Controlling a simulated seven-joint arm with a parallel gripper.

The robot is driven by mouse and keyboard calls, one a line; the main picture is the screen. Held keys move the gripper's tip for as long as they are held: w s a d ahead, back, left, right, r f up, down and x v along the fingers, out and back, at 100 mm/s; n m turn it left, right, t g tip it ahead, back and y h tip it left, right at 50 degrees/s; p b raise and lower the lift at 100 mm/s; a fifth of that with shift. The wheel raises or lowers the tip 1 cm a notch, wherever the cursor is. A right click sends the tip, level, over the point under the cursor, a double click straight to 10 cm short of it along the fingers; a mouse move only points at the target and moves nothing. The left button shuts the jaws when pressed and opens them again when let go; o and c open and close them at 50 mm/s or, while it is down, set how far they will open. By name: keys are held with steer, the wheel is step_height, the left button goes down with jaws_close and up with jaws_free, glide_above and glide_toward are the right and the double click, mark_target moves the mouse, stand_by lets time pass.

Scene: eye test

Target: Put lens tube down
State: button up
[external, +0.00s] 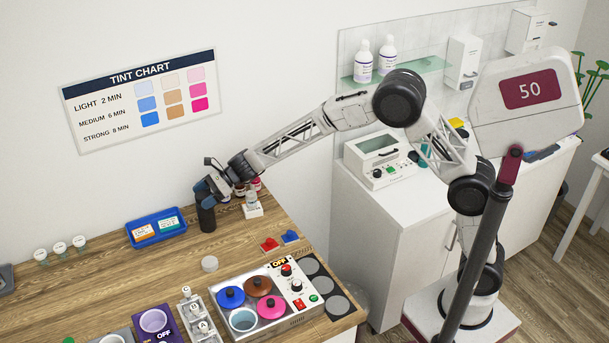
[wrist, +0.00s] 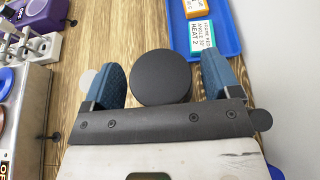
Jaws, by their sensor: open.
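The lens tube, a dark upright cylinder, stands at my gripper on the wooden counter in the external view (external: 207,219). In the wrist view its round black top (wrist: 160,77) lies between my two blue fingers. My gripper (wrist: 163,80) is open around the tube, with a narrow gap at the right finger and almost none at the left. In the external view my gripper (external: 208,190) is at the tube's upper end. The tube's base appears to rest on the counter.
A blue tray (external: 131,238) with labelled boxes lies left of the tube. A small bottle (external: 251,198) on a white stand is to the right. A pale disc (external: 209,264) lies in front. A heater unit with coloured pots (external: 312,312) is nearer the front. Counter (external: 225,242) around the tube is partly clear.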

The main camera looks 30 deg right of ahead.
steer(key=v, duration=1.1)
steer(key=shift+d, duration=0.35)
steer(key=shift+r, duration=0.1)
stand_by(0.4)
steer(key=s+d+r+n+h, duration=0.2)
steer(key=s+d+r+n, duration=0.15)
steer(key=d, duration=0.75)
steer(key=s+d+r+n+h, duration=0.1)
steer(key=s+d+r+n, duration=0.3)
steer(key=d, duration=0.6)
steer(key=s+d+r+n+h, duration=0.1)
steer(key=s+d+n+h, duration=0.1)
steer(key=s+d, duration=0.65)
steer(key=s+d+f+n+t+h, duration=0.1)
steer(key=s+d+n+h, duration=0.1)
steer(key=s+d, duration=0.5)
steer(key=s+d+f+n+h, duration=0.1)
steer(key=s+d+n+h, duration=0.2)
steer(key=s+d, duration=0.4)
steer(key=s+d+n+t+h, duration=0.1)
steer(key=s+d+n+h, duration=0.2)
steer(key=s+d, duration=0.4)
steer(key=d, duration=0.9)
steer(key=shift+s+d+f+t+h, duration=0.2)
steer(key=shift+d+f+t+h, duration=0.1)
steer(key=shift+d+f, duration=0.1)
